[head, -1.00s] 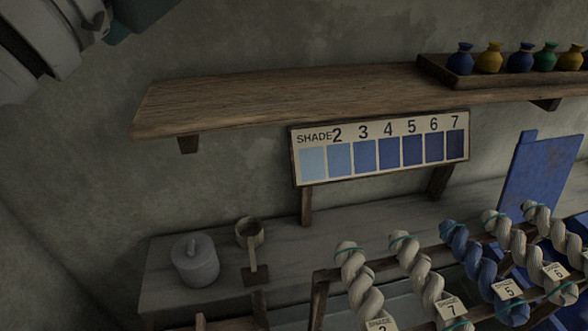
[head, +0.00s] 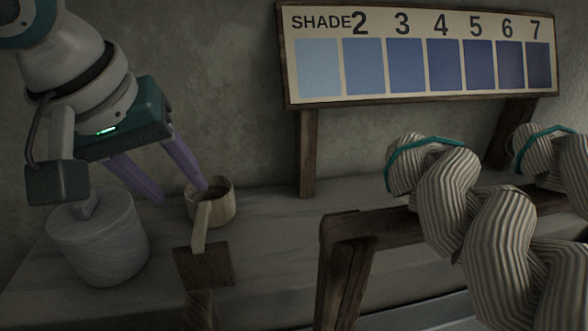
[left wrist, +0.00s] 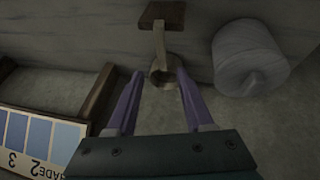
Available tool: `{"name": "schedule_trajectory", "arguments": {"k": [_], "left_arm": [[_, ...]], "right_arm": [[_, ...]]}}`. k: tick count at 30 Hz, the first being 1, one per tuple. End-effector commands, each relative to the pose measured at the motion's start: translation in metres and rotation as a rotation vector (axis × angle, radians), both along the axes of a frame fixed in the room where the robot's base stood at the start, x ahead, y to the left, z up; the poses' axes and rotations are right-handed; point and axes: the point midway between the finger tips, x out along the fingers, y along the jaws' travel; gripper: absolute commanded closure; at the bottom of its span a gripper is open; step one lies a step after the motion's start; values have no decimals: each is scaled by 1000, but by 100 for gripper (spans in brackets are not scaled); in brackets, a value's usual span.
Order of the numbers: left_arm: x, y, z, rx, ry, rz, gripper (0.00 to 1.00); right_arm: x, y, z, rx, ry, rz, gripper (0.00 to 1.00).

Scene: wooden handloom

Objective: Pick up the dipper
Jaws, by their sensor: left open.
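The dipper (head: 210,207) is a small pale wooden cup with an upright-looking strip handle in front, standing on the grey shelf beside the lidded pot. My left gripper (head: 182,195) is open, its two purple fingers pointing down at the dipper. One fingertip overlaps the cup's rim in the head view; I cannot tell whether it touches. In the left wrist view the dipper (left wrist: 165,68) shows just beyond and between the tips of the open gripper (left wrist: 160,72). My right gripper is out of view.
A grey lidded pot (head: 98,240) stands close left of the dipper, partly under my left arm. A dark wooden block (head: 203,265) is at the handle's lower end. The shade board (head: 420,55) and twisted yarn skeins (head: 480,215) on a wooden rack are to the right.

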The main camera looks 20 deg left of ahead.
Motion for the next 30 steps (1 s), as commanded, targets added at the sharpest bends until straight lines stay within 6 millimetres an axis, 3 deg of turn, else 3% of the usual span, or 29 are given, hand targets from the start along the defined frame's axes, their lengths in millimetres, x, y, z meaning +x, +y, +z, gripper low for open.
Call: {"name": "schedule_trajectory", "arguments": {"k": [21, 30], "left_arm": [[36, 4, -87, 10, 4, 5, 48], [40, 5, -92, 12, 0, 2, 48]], "right_arm": [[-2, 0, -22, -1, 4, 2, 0], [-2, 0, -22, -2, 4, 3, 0]]}}
